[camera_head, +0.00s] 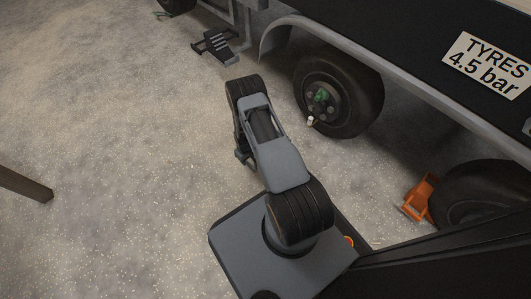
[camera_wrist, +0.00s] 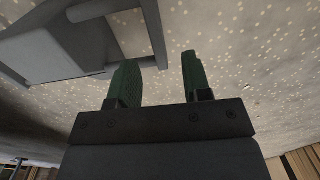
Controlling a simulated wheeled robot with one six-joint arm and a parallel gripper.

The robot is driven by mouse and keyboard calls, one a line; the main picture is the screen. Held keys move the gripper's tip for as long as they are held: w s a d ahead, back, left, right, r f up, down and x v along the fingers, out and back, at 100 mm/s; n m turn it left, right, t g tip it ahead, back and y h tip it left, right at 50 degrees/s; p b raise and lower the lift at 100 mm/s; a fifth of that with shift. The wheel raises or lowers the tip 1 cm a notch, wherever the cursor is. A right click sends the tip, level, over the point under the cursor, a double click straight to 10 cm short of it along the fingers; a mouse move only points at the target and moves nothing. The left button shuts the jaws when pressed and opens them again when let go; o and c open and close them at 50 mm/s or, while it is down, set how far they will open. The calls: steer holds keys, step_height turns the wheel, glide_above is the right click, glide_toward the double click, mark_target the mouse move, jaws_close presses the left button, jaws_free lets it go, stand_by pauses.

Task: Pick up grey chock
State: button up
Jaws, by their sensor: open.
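The dark grey chock (camera_head: 222,43), with a slotted sloping face and an open frame, lies on the ground at the top of the head view, beyond my arm. In the wrist view, my gripper (camera_wrist: 157,75) has its two green fingers apart, with nothing between the tips. A grey framed piece (camera_wrist: 72,48) fills the upper left there, close behind the left finger; one bar runs into view behind the finger gap. It looks like a chock, but I cannot tell whether it is the same one. In the head view my arm hides the gripper.
A trailer wheel (camera_head: 338,95) stands right of my arm, under the trailer's side. An orange chock (camera_head: 417,198) lies by another wheel (camera_head: 485,195) at the lower right. A brown post (camera_head: 25,185) enters at the left. The speckled ground at the left is otherwise clear.

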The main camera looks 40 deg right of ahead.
mark_target(248, 163)
steer(key=shift+d+f+b, duration=0.1)
steer(key=shift+f+b, duration=1.65)
steer(key=shift+f, duration=1)
steer(key=shift+r, duration=0.1)
steer(key=shift+c, duration=0.3)
jaws_close()
